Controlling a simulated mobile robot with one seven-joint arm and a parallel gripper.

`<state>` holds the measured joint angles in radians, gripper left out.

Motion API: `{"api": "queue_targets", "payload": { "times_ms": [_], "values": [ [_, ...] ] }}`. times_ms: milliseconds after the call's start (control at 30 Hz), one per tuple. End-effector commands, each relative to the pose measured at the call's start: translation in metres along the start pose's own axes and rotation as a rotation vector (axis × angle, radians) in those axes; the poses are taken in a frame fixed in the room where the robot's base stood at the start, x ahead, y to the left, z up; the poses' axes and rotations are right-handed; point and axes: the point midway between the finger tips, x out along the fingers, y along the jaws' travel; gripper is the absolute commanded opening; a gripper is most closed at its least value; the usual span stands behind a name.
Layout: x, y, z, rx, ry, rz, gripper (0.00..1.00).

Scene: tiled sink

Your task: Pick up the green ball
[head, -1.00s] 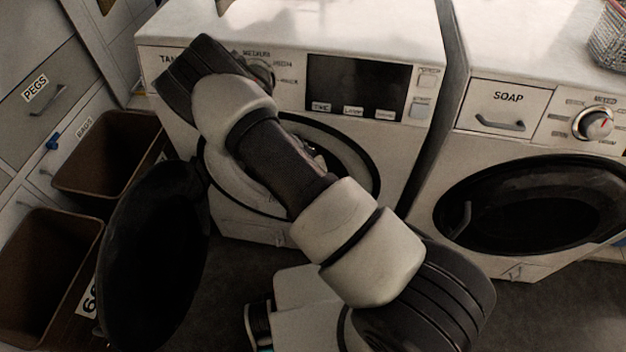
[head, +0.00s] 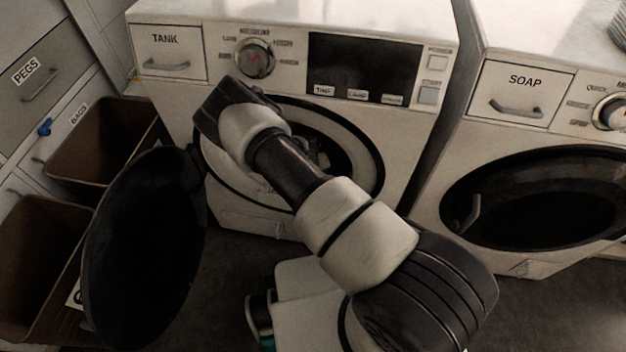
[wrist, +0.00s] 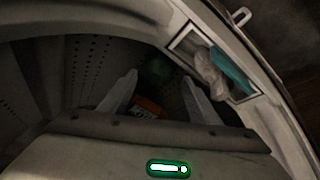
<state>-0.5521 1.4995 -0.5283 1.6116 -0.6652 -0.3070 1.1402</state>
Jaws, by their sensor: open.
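A dim green ball (wrist: 156,70) shows in the wrist view, inside the dark perforated washer drum (wrist: 92,65). It lies past my gripper (wrist: 160,77), between the lines of the two pale fingers. The fingers are apart with nothing held between them. An orange item (wrist: 146,107) shows low between the fingers, nearer than the ball. In the head view my arm reaches to the open left washer (head: 352,150), and its links hide the gripper and part of the opening. The ball cannot be made out there.
The washer's round black door (head: 145,250) stands open at left. Brown bins (head: 40,265) are beside it. The right washer (head: 540,205) is shut.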

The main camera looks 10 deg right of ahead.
Motion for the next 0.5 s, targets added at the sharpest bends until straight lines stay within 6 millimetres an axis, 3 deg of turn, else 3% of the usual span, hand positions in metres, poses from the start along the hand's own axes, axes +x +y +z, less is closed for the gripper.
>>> {"api": "queue_targets", "payload": {
  "times_ms": [300,500],
  "values": [
    [0.045,0.003,0.002,-0.002,-0.001,0.0,0.56],
    [0.051,0.003,0.001,0.0,-0.001,0.0,0.56]
  ]
}}
